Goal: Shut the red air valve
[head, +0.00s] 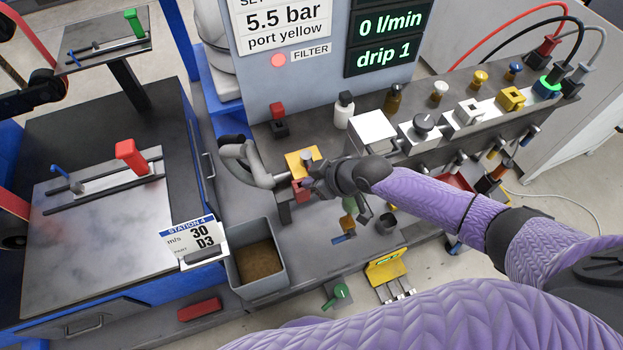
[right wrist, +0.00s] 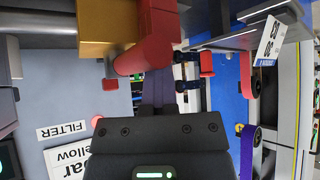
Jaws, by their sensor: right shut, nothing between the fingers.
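The red air valve shows as a small red part (head: 299,190) under and beside a yellow block (head: 296,160) at the end of a grey bent pipe. In the right wrist view the red rounded handle (right wrist: 145,55) is close, next to the yellow block (right wrist: 106,25). My right gripper (head: 318,182) is shut and empty, right beside the valve, and partly hides it in the head view. In the right wrist view the shut fingers (right wrist: 159,92) point at the handle; I cannot tell whether they touch it. My left gripper is not in view.
A grey bin (head: 285,290) stands at the front left of the bench. A white box (head: 372,130), bottles and several fittings stand behind and right of my arm. A panel (head: 388,24) reads 0 l/min. A red-handled fixture (head: 130,157) lies on the left cart.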

